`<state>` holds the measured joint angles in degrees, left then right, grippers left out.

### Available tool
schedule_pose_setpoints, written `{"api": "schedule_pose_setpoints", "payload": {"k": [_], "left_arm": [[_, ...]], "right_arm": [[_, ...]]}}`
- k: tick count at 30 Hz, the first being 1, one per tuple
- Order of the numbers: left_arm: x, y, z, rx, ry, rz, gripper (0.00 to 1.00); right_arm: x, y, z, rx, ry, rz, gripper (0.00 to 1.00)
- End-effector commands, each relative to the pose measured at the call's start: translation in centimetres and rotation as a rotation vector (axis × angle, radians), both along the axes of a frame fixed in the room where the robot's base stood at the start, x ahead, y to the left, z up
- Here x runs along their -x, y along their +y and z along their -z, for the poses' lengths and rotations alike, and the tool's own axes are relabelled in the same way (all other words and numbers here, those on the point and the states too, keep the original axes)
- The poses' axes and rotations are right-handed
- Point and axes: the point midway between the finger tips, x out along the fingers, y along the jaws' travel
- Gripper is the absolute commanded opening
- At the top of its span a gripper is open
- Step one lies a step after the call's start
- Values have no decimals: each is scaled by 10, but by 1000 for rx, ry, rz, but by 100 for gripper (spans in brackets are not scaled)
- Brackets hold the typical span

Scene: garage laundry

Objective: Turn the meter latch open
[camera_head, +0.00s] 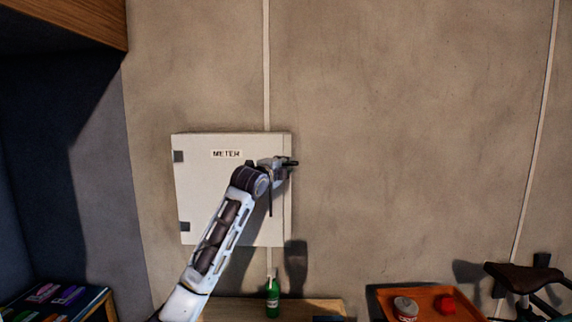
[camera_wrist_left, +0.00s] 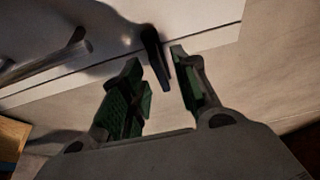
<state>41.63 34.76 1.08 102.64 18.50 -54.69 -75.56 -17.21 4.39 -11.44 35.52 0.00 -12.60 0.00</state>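The white meter box (camera_head: 215,205), labelled METER, is mounted on the wall, and its door looks closed. My left gripper (camera_head: 283,166) is at the upper right edge of the door, and my arm covers part of the door. In the left wrist view my left gripper (camera_wrist_left: 162,78) is open, with green pads on its fingers. A dark latch lever (camera_wrist_left: 154,56) stands out from the box in the gap between the fingertips. I cannot tell whether either finger touches it. In the head view the latch is hard to tell from the gripper. My right gripper is not in view.
A grey bar (camera_wrist_left: 45,66) stands out from the box face, left of the fingers. Below the box are a bench (camera_head: 232,308) with a green bottle (camera_head: 272,297) and an orange tray (camera_head: 440,298) holding a can (camera_head: 405,308) and a red item (camera_head: 446,304). The wall to the right is clear.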

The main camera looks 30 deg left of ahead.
Motion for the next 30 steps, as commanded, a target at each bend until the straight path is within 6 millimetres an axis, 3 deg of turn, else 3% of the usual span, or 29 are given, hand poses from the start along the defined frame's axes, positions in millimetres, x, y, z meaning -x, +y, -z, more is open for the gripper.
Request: {"api": "schedule_pose_setpoints", "payload": {"k": [7, 18, 25, 30], "left_arm": [[-13, 1, 0, 0, 0, 1, 30], [-15, 2, 0, -1, 0, 0, 30], [-15, 2, 0, -1, 1, 0, 1], [-15, 2, 1, 0, 1, 0, 0]], "right_arm": [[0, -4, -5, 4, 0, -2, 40], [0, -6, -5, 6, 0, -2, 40], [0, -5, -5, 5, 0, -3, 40], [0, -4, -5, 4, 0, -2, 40]]}}
